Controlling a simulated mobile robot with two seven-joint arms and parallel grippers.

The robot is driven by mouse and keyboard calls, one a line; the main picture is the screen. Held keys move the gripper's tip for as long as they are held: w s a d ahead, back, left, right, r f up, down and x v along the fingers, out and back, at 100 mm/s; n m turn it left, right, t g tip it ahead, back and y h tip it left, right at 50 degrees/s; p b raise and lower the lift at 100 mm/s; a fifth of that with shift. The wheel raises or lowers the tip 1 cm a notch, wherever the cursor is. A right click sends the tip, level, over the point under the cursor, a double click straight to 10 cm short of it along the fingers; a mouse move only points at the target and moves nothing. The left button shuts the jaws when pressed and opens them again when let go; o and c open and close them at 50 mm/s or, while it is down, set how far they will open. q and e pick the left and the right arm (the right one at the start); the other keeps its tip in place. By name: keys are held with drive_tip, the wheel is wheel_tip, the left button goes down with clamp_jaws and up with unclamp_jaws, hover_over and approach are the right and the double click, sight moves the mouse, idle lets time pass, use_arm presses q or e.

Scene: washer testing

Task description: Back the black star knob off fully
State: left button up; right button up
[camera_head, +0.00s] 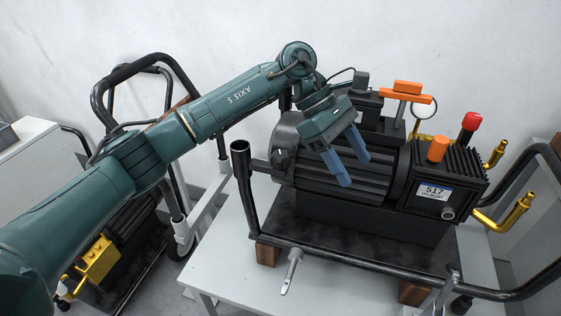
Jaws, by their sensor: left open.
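The black pressure-washer machine (340,210) stands on a black-framed base on the white table. My left gripper (354,167) is open, its two blue fingers pointing down and slightly right over the ribbed motor body. Nothing shows between the fingers. I cannot tell whether they touch the housing. My right gripper is not in view.
An orange T-handle (407,89), an orange knob (437,149) and a red knob (470,123) stand up on the machine. Brass pipes (518,213) stick out at right. A black tubular frame surrounds the base. The white table (235,268) is clear at front left.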

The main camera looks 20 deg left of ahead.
use_arm(q)
drive_tip(key=w+a+r+m+t+y+b, duration=0.15)
drive_tip(key=w+a+r+y, duration=0.3)
drive_tip(key=a, duration=0.45)
drive_tip(key=t+y, duration=0.2)
drive_tip(key=y, duration=0.1)
approach(280, 154)
drive_tip(key=shift+g, duration=0.25)
drive_tip(key=f, duration=0.9)
drive_tip(key=shift+w+f, duration=0.15)
drive_tip(key=shift+w, duration=0.05)
drive_tip(key=shift+d, duration=0.1)
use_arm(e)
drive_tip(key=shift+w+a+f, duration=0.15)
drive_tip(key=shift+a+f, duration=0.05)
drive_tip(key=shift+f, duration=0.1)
use_arm(q)
drive_tip(key=shift+c, duration=0.6)
drive_tip(key=c, duration=0.9)
drive_tip(key=shift+n, duration=0.25)
